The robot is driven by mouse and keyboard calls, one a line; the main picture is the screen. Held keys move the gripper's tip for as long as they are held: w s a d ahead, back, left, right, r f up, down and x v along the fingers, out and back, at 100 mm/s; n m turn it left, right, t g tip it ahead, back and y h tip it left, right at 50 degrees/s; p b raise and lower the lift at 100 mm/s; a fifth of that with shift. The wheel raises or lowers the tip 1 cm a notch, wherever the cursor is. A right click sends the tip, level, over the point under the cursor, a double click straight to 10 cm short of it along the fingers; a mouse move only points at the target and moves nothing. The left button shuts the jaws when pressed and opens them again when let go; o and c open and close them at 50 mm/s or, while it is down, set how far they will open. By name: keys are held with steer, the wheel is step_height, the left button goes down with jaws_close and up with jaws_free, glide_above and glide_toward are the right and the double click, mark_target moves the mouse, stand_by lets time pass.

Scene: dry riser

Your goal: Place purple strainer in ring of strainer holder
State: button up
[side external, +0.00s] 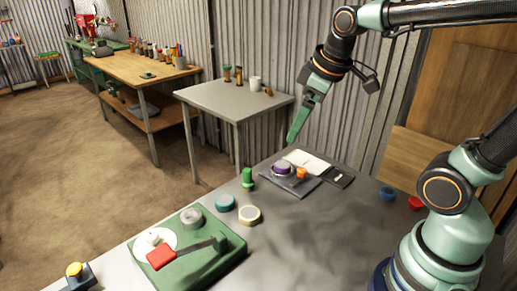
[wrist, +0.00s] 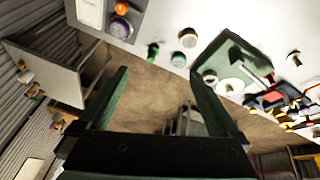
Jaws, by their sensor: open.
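A purple round piece (side external: 282,169), which looks like the strainer, is on a dark grey flat base (side external: 299,187) on the near table, beside a small orange piece (side external: 301,173). A pale band shows around it; I cannot tell whether this is the holder's ring or part of the strainer. In the wrist view the purple piece (wrist: 120,29) is at the upper left, with the orange piece (wrist: 122,8) above it. My gripper (side external: 292,138) is above the table's back edge, higher than the purple piece and apart from it. Its two fingers (wrist: 160,72) are spread and empty.
A green piece (side external: 248,180), teal roll (side external: 225,202) and cream roll (side external: 249,215) stand left. A green machine (side external: 190,250) fills the front left. Blue (side external: 388,193) and red cups (side external: 416,203) are right.

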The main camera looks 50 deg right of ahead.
steer(key=s+m, duration=0.1)
steer(key=s+a+m, duration=0.1)
steer(key=s+a+f+m+t, duration=0.1)
steer(key=s+m, duration=0.1)
steer(key=shift+f, duration=0.1)
stand_by(0.7)
